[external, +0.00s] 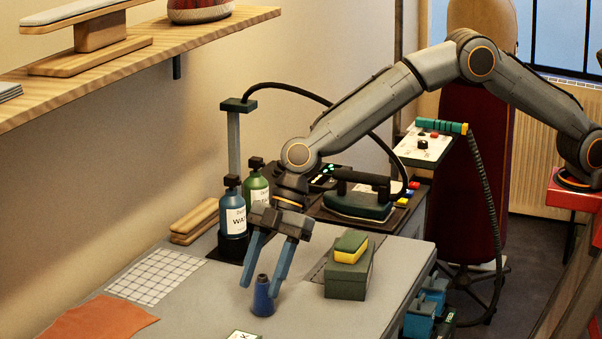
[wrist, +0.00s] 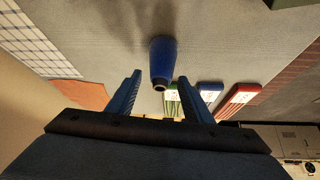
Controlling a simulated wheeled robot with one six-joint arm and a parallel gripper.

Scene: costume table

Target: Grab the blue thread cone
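The blue thread cone (external: 263,296) stands upright on the grey table, with a dark tip at its top. My gripper (external: 262,284) is open with its two blue fingers spread, just above and about the cone in the external view. In the wrist view the cone (wrist: 162,62) shows ahead of the fingertips, roughly midway between them, and my gripper (wrist: 158,80) is empty. I cannot tell whether any finger touches the cone.
A green box (external: 348,278) with a yellow and green sponge (external: 350,247) stands right of the cone. Two bottles (external: 234,207) stand behind. An orange cloth (external: 98,318) and a gridded sheet (external: 156,276) lie to the left. Several coloured packets (wrist: 210,92) show in the wrist view.

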